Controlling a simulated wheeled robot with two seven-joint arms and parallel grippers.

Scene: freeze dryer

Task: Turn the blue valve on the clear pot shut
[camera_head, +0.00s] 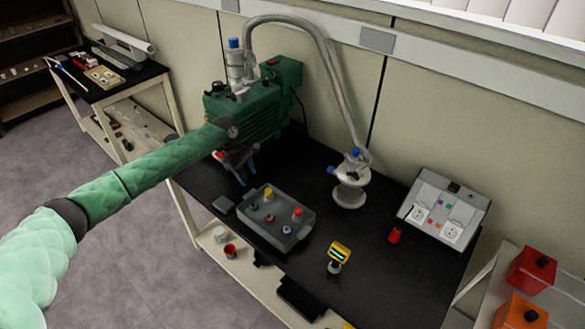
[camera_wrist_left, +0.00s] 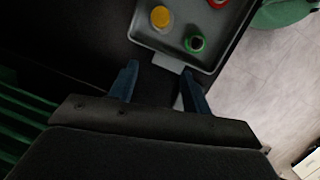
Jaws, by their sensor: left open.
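The clear pot (camera_head: 350,190) stands on the black bench in the head view, whitish and glassy, joined at its top to a grey hose (camera_head: 325,60). A small blue knob (camera_head: 332,170) sticks out from the pot's left side, and another blue part (camera_head: 356,153) is on its top. Their turn position is too small to tell. My left gripper (camera_head: 246,175) is open and empty, left of the pot and apart from it, near the tray's back left corner. In the left wrist view its dark blue fingers (camera_wrist_left: 156,82) point toward the tray; the pot is out of that view.
A grey tray (camera_head: 262,238) with several coloured caps lies between my gripper and the bench's front edge; it also shows in the wrist view (camera_wrist_left: 160,42). A green pump (camera_head: 262,105) stands behind. A yellow meter (camera_head: 339,253) and a socket box (camera_head: 446,212) are rightward.

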